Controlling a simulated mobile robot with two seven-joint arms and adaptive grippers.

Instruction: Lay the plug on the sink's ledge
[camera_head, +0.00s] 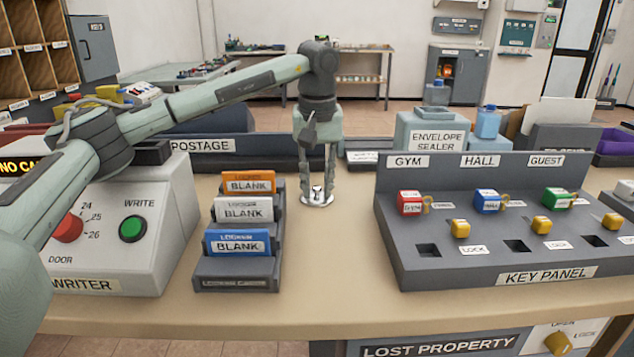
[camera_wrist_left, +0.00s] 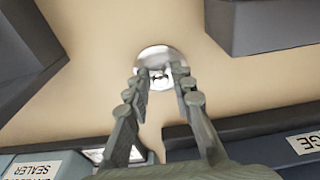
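A shiny silver disc with a small upright knob, which looks like the plug (camera_head: 317,199), lies flat on the beige counter, right of the rack of BLANK cards. My left gripper (camera_head: 317,188) points straight down over it, its fingers apart on either side of the knob. In the left wrist view the plug (camera_wrist_left: 156,57) shows between and beyond the fingertips of my left gripper (camera_wrist_left: 161,75); I see no clear contact with the knob. No sink or ledge is in view. My right gripper is not in view.
The card rack (camera_head: 236,272) stands left of the plug on the counter (camera_head: 330,270), and the key panel (camera_head: 500,268) stands right. The grey writer box (camera_head: 160,230) is further left. A postage unit (camera_head: 225,146) is behind. Bare counter lies in front of the plug.

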